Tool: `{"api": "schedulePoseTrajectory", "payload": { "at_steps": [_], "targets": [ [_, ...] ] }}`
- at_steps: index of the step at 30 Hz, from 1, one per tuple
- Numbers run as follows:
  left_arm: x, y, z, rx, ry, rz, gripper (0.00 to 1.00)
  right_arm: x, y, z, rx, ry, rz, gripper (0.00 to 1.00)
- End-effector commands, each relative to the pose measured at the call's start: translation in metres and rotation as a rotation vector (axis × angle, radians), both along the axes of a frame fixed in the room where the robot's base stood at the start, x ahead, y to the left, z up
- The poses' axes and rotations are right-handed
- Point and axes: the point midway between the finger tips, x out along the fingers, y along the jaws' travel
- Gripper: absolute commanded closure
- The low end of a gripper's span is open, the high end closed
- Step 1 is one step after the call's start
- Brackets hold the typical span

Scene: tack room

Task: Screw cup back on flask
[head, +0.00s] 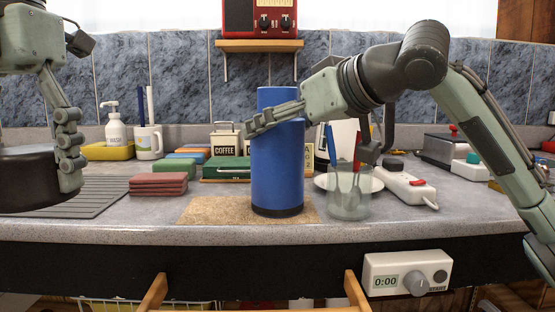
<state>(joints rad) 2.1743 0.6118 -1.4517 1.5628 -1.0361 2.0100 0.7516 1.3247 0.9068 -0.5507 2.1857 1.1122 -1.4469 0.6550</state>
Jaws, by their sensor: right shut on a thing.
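The blue flask (277,170) stands upright on a tan cork mat (205,209) near the counter's front, with a dark band at its base. A narrower blue cup (277,98) is at its top, upright and in line with the body. My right gripper (262,122) reaches in from the right and is shut on the cup, its fingers crossing in front of the seam. The fingers hide whether the cup is seated or raised. My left gripper (70,180) hangs at the far left, away from the flask, seen edge-on so its opening is unclear.
A clear glass (349,198) with utensils stands close right of the flask, before a white plate (320,183). A power strip (409,188) lies further right. Red sponges (158,184) and a green box (226,172) are left and behind. A black round pot (25,180) is beside my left gripper.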

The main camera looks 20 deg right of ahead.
Motion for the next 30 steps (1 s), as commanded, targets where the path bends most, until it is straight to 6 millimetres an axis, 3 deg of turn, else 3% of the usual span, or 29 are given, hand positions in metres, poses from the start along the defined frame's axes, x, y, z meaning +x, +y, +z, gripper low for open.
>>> {"api": "schedulePoseTrajectory", "payload": {
  "at_steps": [16,30],
  "targets": [
    [0.0,0.0,0.002,0.0,0.0,0.0,0.62,0.0,0.0,0.008,0.002,-0.004,0.0,0.87],
    [0.0,0.0,0.012,0.0,0.0,0.0,0.62,0.0,0.0,0.053,0.004,-0.005,0.001,0.87]
  ]
}}
